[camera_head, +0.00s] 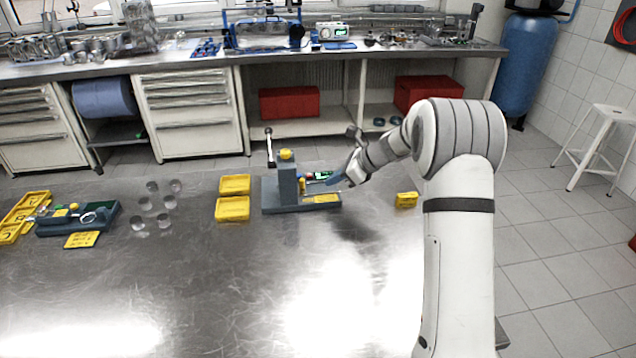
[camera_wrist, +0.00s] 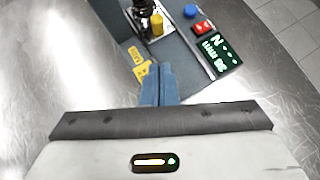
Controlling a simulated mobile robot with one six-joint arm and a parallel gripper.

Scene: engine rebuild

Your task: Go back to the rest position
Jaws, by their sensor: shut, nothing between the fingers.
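My gripper (camera_head: 335,179) is at the end of my white arm, low over the right side of a grey bench device. In the wrist view its two blue fingers (camera_wrist: 158,68) are together with nothing between them. The device (camera_head: 290,186) stands upright on the metal table, with a yellow knob, a black-tipped lever and a lit green display (camera_wrist: 218,54). In the wrist view, a red switch (camera_wrist: 203,27) and a blue button (camera_wrist: 190,11) show beside the display. The fingertips appear near a yellow label (camera_wrist: 139,65); I cannot tell whether they touch the device.
Two yellow trays (camera_head: 233,208) lie left of the device. Several small metal cups (camera_head: 164,220) and a grey fixture (camera_head: 77,219) are farther left. A small yellow box (camera_head: 407,200) sits to the right. The table's front (camera_head: 200,300) is clear. A workbench (camera_head: 190,67) stands behind.

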